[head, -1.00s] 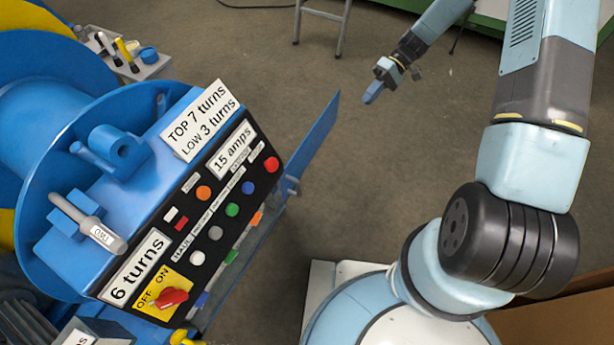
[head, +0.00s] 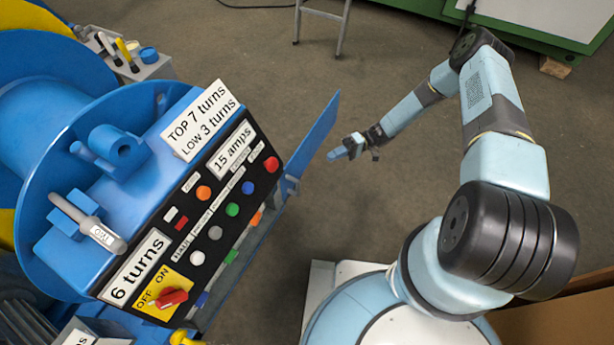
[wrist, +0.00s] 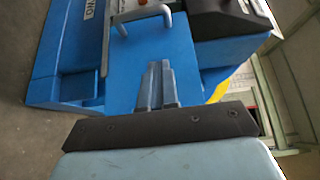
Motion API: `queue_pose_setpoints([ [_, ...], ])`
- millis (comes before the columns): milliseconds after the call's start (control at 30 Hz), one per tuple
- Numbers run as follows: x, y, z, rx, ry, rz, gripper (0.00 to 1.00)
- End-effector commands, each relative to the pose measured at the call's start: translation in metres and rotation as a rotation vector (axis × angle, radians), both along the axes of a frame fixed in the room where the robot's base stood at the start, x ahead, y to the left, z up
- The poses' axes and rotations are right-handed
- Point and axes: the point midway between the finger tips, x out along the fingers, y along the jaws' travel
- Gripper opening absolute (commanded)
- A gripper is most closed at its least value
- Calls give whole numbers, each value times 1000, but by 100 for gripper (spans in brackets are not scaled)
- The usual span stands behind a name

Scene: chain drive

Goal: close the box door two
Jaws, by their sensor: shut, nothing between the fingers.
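A flat blue door (head: 318,128) stands open in the head view, sticking out from the right end of the blue control box (head: 150,130). My gripper (head: 332,154) is shut and empty, just right of the door's outer face, with its tip pointing left. In the head view a small gap shows between tip and door. In the wrist view my closed fingers (wrist: 157,85) point at a flat blue panel (wrist: 125,60), probably the door. Whether they touch it cannot be told. A white label and a handle (wrist: 140,12) show above.
Buttons and a red switch (head: 172,297) cover the box's front panel. A metal stool (head: 325,20) stands at the back. A green bench (head: 430,8) is at the back right. The floor right of the door is clear.

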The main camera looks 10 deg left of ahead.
Motion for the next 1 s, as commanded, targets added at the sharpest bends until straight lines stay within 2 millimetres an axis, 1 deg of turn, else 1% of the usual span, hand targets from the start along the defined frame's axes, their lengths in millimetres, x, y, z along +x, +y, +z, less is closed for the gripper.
queue_pose_setpoints([
  [100,-4,4,-5,12,6,-6,0],
  [267,-13,16,-5,12,7,-6,0],
  [767,-64,84,-4,12,8,-5,0],
  [900,-83,86,-4,10,8,-7,0],
  [1000,-92,87,-4,10,6,-7,0],
])
